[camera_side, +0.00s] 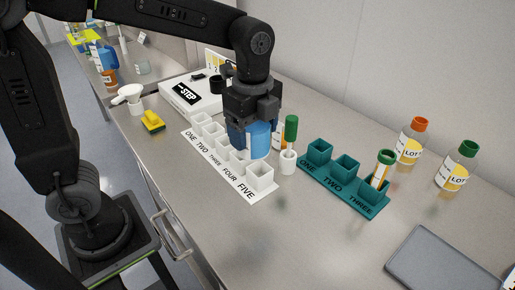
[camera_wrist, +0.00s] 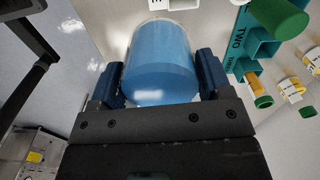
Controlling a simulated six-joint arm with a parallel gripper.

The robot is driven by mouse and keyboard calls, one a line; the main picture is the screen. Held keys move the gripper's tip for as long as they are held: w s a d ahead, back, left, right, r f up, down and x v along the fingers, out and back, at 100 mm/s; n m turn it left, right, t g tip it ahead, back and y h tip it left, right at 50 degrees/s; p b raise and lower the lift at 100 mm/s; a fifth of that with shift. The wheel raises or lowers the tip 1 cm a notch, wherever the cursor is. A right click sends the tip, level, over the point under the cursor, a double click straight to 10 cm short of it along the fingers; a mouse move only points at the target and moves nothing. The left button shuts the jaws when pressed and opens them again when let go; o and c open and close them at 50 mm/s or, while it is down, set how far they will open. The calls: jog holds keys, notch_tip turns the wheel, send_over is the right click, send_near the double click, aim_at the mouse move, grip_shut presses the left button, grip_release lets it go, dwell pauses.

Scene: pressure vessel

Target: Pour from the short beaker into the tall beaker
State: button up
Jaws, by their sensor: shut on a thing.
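A clear beaker (camera_side: 258,142) with blue liquid is between the fingers of my gripper (camera_side: 250,122), which is shut on it. In the side view the gripper hides its upper part, and it is over or just behind the white rack. In the wrist view the beaker (camera_wrist: 160,55) fills the space between the two dark blue fingers of my gripper (camera_wrist: 160,75). I cannot tell whether it is the short or the tall beaker. A small clear vessel (camera_side: 142,68) stands far back left, near a blue container (camera_side: 107,56); neither is clear enough to name as the other beaker.
A white numbered rack (camera_side: 240,186) lies below my gripper. A white cup (camera_side: 287,162) and green-capped tube (camera_side: 291,130) are close on its right. A teal rack (camera_side: 345,190), two bottles (camera_side: 411,145) (camera_side: 457,168) and a grey tablet (camera_side: 440,268) are right. The front middle counter is free.

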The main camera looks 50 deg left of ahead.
jog(key=w+a+r+n, duration=0.1)
jog(key=w+a+n, duration=0.1)
jog(key=w+n, duration=1.95)
jog(key=w+f+m, duration=0.3)
jog(key=f, duration=0.5)
jog(key=shift+a+f, duration=0.15)
jog(key=shift+m, duration=0.25)
jog(key=a+r+t+h, duration=0.1)
jog(key=s+a+r+h, duration=0.1)
jog(key=r, duration=0.1)
jog(key=r+t+h, duration=0.1)
jog(key=shift+s+a+r+t+h, duration=0.25)
jog(key=shift+s+a+t+h, duration=0.05)
jog(key=shift+s+a+h, duration=0.1)
jog(key=shift+s+a+r+t+h, duration=0.3)
jog(key=shift+s+a+t+h, duration=0.1)
jog(key=shift+a+h, duration=0.15)
jog(key=shift+s+a+r+t+h, duration=0.25)
jog(key=shift+a+t+h, duration=0.2)
jog(key=shift+h, duration=0.2)
